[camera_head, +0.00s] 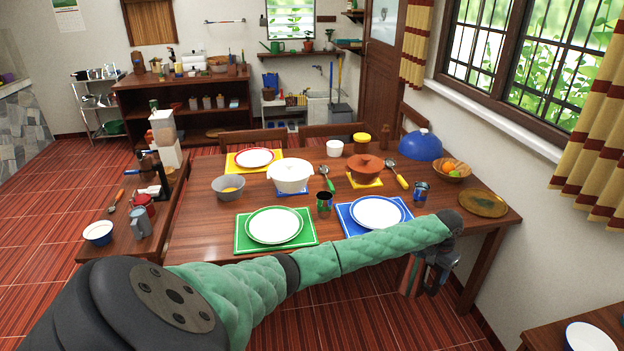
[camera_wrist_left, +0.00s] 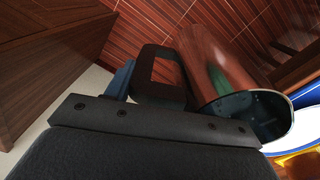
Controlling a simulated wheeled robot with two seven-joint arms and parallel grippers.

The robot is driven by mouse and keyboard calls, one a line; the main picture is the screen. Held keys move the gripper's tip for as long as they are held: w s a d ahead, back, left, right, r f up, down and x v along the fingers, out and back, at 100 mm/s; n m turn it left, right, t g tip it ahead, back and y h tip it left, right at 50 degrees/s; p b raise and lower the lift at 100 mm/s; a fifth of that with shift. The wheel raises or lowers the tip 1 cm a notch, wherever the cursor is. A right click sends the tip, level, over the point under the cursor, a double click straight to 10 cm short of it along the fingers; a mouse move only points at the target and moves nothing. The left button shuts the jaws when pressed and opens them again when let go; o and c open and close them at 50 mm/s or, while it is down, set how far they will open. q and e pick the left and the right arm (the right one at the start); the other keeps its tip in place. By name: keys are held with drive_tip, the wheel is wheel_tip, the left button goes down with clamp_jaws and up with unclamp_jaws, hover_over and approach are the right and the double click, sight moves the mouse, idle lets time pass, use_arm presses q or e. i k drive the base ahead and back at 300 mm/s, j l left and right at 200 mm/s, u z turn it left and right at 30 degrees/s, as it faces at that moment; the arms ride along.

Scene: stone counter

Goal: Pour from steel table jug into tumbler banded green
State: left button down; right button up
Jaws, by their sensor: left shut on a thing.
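My left gripper (camera_head: 436,270) is beyond the front edge of the dining table, at the right, below my green-sleeved forearm. It is shut on the steel table jug (camera_head: 411,275), whose shiny side mirrors the red floor. In the left wrist view the jug (camera_wrist_left: 212,70) lies beside the dark gripper parts, with a dark oval end (camera_wrist_left: 248,113) toward the camera; its contents cannot be made out. The tumbler banded green (camera_head: 324,202) stands upright on the table between the green and blue mats, apart from the gripper. My right gripper is out of view.
Plates lie on the green mat (camera_head: 244,238) and blue mat (camera_head: 346,214). A blue-banded tumbler (camera_head: 422,191) stands right of the blue mat. A white pot (camera_head: 290,176), an orange pot (camera_head: 365,168) and a ladle (camera_head: 327,180) are behind. A grey jug (camera_head: 140,223) stands on the left bench.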

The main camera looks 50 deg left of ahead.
sight(324, 205)
drive_tip(key=l+u, duration=0.15)
drive_tip(key=u, duration=0.2)
drive_tip(key=l+u, duration=0.15)
drive_tip(key=u, duration=0.2)
drive_tip(key=k+l+u, duration=0.1)
drive_tip(key=u, duration=0.25)
